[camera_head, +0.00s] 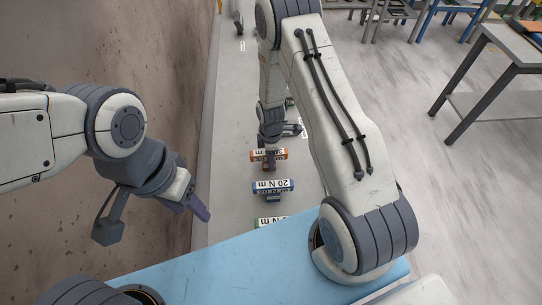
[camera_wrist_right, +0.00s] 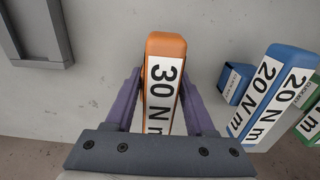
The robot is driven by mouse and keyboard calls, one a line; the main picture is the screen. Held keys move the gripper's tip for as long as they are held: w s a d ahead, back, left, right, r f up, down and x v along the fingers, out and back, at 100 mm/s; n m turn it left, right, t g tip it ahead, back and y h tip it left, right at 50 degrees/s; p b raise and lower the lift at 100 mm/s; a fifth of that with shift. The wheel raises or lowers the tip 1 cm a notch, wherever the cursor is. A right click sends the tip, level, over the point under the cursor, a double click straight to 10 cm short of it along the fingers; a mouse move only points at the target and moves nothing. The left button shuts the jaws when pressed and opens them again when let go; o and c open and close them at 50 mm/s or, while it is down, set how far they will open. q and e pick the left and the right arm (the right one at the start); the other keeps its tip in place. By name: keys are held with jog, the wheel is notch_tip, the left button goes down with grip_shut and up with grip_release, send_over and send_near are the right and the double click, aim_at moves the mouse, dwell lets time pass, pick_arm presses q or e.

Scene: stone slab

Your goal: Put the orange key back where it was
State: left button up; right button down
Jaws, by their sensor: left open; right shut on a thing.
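The orange key (camera_wrist_right: 166,45) has a white label reading 30 N m. It lies between the purple fingers of my right gripper (camera_wrist_right: 162,88), which is shut on it. In the head view the orange key (camera_head: 283,154) is in front of the right gripper (camera_head: 268,157), over the long grey slab (camera_head: 235,130). I cannot tell whether the key touches anything below it. My left gripper (camera_head: 196,205) is open and empty, in the air at the left by the brown wall.
A blue key (camera_head: 286,186) labelled 20 N m is nearer than the orange one, with a green key (camera_head: 262,221) nearer still. They also show at the right wrist view's right side, blue (camera_wrist_right: 281,85) and green (camera_wrist_right: 311,128). A grey bracket (camera_wrist_right: 63,35) is at upper left.

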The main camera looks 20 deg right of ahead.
jog(key=shift+f, duration=0.25)
jog(key=shift+c, duration=1.2)
grip_release()
jog(key=shift+r, duration=0.1)
